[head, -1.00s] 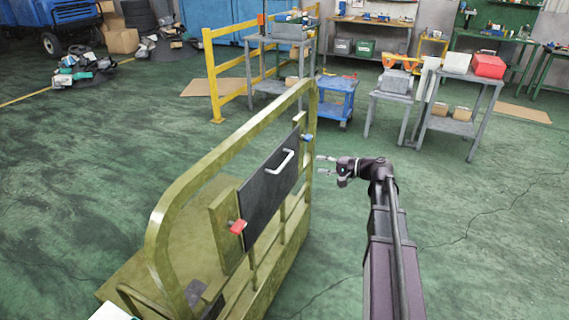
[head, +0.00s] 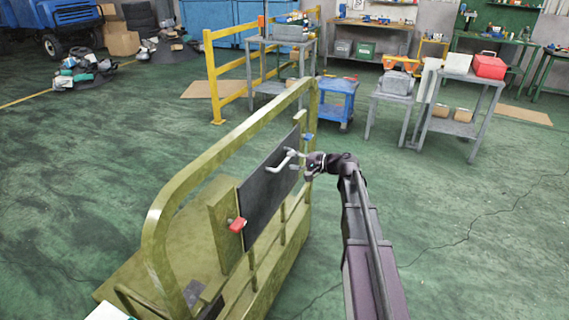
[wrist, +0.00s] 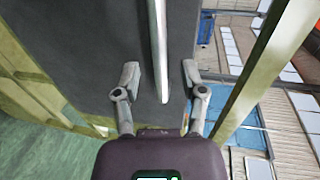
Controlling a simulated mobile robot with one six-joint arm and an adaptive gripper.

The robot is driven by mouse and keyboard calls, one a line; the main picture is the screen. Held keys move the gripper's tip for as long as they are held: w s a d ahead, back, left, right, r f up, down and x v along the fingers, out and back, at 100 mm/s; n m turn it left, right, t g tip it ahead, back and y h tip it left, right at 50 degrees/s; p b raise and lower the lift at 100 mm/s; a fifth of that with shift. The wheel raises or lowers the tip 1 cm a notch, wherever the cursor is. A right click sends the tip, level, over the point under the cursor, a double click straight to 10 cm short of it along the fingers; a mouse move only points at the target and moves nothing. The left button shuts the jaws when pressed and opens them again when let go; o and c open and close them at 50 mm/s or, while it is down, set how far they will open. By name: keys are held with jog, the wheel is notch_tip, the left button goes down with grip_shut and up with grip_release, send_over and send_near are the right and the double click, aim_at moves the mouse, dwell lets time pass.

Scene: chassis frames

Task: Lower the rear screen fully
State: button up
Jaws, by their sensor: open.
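The rear screen (head: 262,203) is a dark panel mounted on the olive-green chassis frame (head: 158,222). A white bar handle (head: 281,163) stands out from its face. A red catch (head: 237,224) sits at its lower left edge and a blue catch (head: 308,137) at its upper right edge. My gripper (head: 297,161) is at the right end of the handle, close to the panel. In the wrist view the open fingers (wrist: 160,80) stand on either side of the pale handle bar (wrist: 158,50), with gaps on both sides. The screen fills much of that view.
The green floor (head: 450,235) right of the frame is clear. A yellow barrier (head: 214,80), a blue cart (head: 337,100) and grey tables (head: 455,128) with boxes stand behind. The frame's top rail (head: 215,135) curves above the screen.

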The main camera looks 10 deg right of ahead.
aim_at(287, 160)
jog(key=shift+x, duration=1.55)
grip_shut()
jog(key=shift+a, duration=0.2)
jog(key=shift+d, duration=0.1)
jog(key=shift+s+f+b, duration=0.1)
jog(key=shift+b, duration=0.3)
